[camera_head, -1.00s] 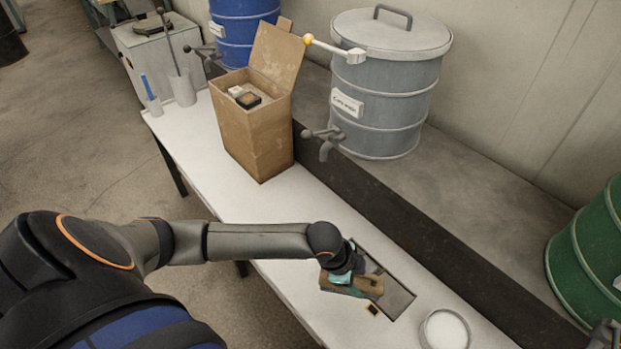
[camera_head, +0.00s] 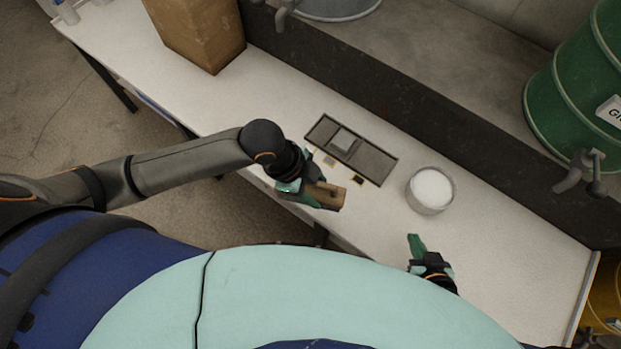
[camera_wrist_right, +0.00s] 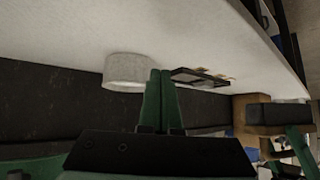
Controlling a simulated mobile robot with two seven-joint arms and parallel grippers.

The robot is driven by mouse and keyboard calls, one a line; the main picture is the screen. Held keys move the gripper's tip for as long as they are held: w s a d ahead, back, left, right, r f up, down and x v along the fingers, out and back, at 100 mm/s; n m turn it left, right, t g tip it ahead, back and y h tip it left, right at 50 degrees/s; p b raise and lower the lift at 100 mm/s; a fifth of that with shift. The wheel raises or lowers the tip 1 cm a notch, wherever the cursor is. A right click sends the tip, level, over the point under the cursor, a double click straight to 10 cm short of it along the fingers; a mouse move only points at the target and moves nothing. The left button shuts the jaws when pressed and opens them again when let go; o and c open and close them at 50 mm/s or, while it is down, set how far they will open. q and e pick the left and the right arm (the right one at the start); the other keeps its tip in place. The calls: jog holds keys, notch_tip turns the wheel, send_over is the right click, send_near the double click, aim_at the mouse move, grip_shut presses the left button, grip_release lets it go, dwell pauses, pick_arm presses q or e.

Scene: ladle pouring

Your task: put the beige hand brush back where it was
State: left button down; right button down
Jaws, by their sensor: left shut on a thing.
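The beige hand brush (camera_head: 330,195) is held in my left gripper (camera_head: 315,192), near the table's front edge. My left gripper is shut on it, and its fingers cover part of it. The brush also shows at the right of the right wrist view (camera_wrist_right: 264,114). A dark shallow tray (camera_head: 375,160) lies on the white table beyond the brush, with a small grey piece in it. My right gripper (camera_head: 416,243) is low at the table's front, to the right of the brush. Its green fingers lie together in the right wrist view (camera_wrist_right: 161,92), with nothing seen between them.
A round container with white contents (camera_head: 431,189) stands right of the tray. Small flat pieces (camera_head: 357,180) lie before the tray. A cardboard box (camera_head: 198,32) stands at the back left. A green drum with a tap (camera_head: 584,85) is at right. The table's right end (camera_head: 520,255) is clear.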

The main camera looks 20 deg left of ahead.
pick_arm(q)
jog(key=shift+w+a+f+b, duration=0.35)
jog(key=shift+w+f, duration=0.55)
jog(key=shift+f, duration=0.65)
jog(key=shift+w+a+f+b, duration=0.35)
jog(key=shift+w+f, duration=0.5)
jog(key=shift+f, duration=0.7)
jog(key=shift+w+a+f+b, duration=0.35)
jog(key=shift+w+f, duration=0.55)
jog(key=shift+f, duration=0.65)
jog(key=shift+f, duration=0.15)
jog(key=shift+c, duration=1)
grip_release()
jog(key=shift+a, duration=0.1)
jog(key=p+v, duration=0.2)
jog(key=v, duration=1)
